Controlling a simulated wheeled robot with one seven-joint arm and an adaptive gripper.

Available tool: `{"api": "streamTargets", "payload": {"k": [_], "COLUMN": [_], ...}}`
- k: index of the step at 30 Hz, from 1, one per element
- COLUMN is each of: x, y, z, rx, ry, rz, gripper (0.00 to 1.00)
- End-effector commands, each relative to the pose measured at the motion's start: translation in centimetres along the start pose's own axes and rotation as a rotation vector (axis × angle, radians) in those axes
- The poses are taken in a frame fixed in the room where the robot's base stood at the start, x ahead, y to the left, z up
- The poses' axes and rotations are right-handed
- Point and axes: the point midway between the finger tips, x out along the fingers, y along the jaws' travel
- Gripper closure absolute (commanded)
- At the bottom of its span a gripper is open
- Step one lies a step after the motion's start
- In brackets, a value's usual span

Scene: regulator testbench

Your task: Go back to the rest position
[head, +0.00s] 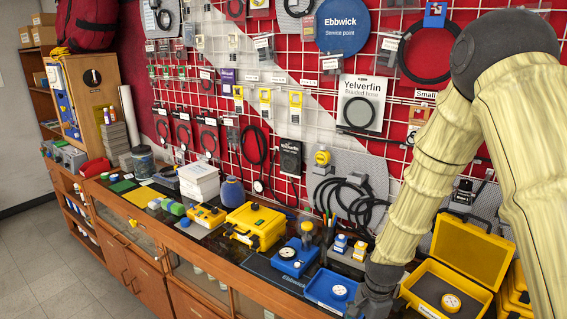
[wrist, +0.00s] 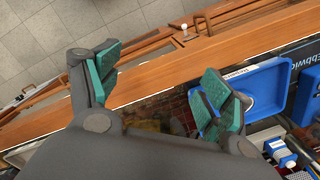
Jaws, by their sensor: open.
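My gripper (wrist: 160,90) shows in the wrist view with its two green-padded fingers spread wide apart. It is open and nothing is between the fingers. It hangs over the front edge of the bench (wrist: 150,75). The right finger is close to a blue tray (wrist: 277,87) and overlaps its edge in the picture; I cannot tell whether they touch. The fingers are hidden there.
An open yellow case (head: 472,251) holding a gauge stands right of my arm. A grid wall with hanging hoses rises behind. The floor (head: 60,270) before the bench is clear.

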Motion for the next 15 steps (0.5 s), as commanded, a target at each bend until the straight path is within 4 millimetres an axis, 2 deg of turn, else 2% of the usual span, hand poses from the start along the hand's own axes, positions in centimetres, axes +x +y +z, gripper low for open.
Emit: {"api": "streamTargets", "payload": {"k": [1, 6, 15], "x": [2.8, 10.5, 21.3], "y": [1.3, 6.2, 16.1], "z": [0.1, 0.6, 2.0], "rx": [-0.044, -0.257, -0.643], "ry": [0.002, 0.018, 0.038], "rz": [0.011, 0.021, 0.043], "gripper": [0.20, 0.20, 0.20]}}
